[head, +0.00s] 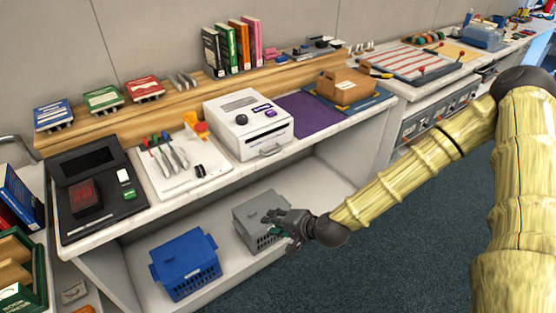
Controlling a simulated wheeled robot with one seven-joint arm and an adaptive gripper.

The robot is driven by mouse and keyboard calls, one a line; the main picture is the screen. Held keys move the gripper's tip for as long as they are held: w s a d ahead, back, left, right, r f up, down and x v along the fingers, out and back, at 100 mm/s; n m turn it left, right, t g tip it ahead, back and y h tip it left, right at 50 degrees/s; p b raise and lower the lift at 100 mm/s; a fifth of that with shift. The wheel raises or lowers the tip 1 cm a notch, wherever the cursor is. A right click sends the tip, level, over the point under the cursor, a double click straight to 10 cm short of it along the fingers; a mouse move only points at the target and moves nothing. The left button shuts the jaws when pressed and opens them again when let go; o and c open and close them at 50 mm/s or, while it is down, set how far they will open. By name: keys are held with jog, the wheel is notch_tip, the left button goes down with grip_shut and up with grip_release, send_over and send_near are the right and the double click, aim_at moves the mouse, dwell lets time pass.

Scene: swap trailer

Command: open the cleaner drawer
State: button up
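A white boxy machine (238,118), which looks like the cleaner, stands on the counter. It has a black knob and a small purple display on its top. A grey bar handle (271,151) sits low on its front; the drawer looks closed. My gripper (276,231) is below and in front of the counter, lower than the handle and apart from it. Its dark fingers look spread, with nothing clearly between them. It covers part of a grey basket behind it.
The grey basket (246,212) and a blue basket (186,262) sit on the lower shelf. A white tray with tools (178,178) lies left of the machine, a purple mat (308,116) right of it. Books stand behind. The carpeted floor (400,230) in front is clear.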

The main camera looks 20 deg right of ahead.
jog(key=w+d+r+m+t+b, duration=0.4)
jog(key=w+d+r+t, duration=0.1)
jog(key=w+d+r, duration=0.6)
jog(key=shift+h, duration=0.4)
jog(key=x, duration=0.7)
jog(key=p+x, duration=0.1)
jog(key=x, duration=0.2)
jog(key=shift+w+a+r, duration=0.2)
jog(key=shift+a+r, duration=0.05)
jog(key=shift+a, duration=0.2)
grip_shut()
